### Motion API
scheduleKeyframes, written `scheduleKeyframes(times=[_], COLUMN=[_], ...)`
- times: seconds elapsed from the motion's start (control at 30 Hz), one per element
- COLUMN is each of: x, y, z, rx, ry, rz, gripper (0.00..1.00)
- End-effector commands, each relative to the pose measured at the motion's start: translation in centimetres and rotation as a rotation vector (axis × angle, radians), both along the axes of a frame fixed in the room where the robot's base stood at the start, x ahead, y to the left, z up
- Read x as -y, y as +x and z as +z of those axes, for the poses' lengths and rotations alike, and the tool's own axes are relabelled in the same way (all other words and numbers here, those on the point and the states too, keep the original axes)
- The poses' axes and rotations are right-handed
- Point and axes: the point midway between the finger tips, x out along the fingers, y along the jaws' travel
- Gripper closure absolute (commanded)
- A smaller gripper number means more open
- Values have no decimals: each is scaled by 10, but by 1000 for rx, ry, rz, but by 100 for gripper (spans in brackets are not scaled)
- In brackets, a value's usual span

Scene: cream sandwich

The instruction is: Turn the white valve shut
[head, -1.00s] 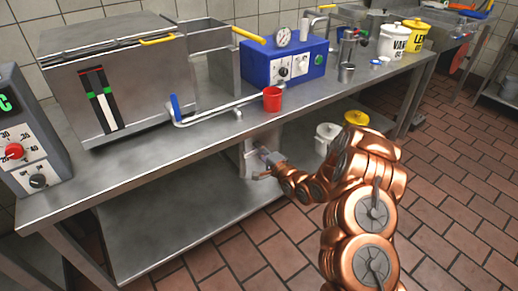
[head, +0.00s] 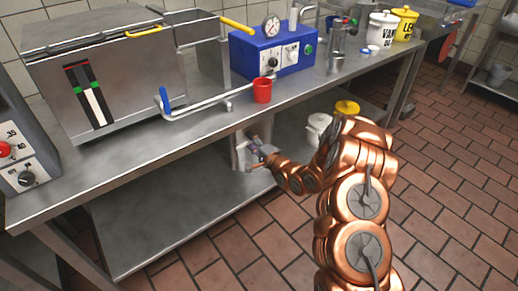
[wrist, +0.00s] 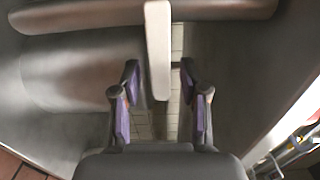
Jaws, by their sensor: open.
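A pale whitish bar (wrist: 158,45), which looks like the white valve's handle, points down from the top of the wrist view. It crosses a horizontal grey pipe-like part (wrist: 75,14). My gripper (wrist: 159,68) is open, with its two purple-padded fingers on either side of the bar's lower end. I see a gap on both sides, and the depth between bar and fingers is hard to judge. In the head view my gripper (head: 256,150) is below the counter's front edge, beside a pale upright part (head: 238,152). The valve cannot be made out there.
The steel counter (head: 130,160) overhangs my gripper, with a lower shelf (head: 165,215) beneath. Tiled floor (head: 450,170) is clear at right.

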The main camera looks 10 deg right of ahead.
Motion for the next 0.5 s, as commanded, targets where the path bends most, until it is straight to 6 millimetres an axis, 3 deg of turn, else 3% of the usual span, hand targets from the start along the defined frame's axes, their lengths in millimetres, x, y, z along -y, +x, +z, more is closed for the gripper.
scheduleKeyframes(times=[0.5], x=[28], y=[-56], z=[-1], rx=[-4], ry=[1], rz=[-1], gripper=[56])
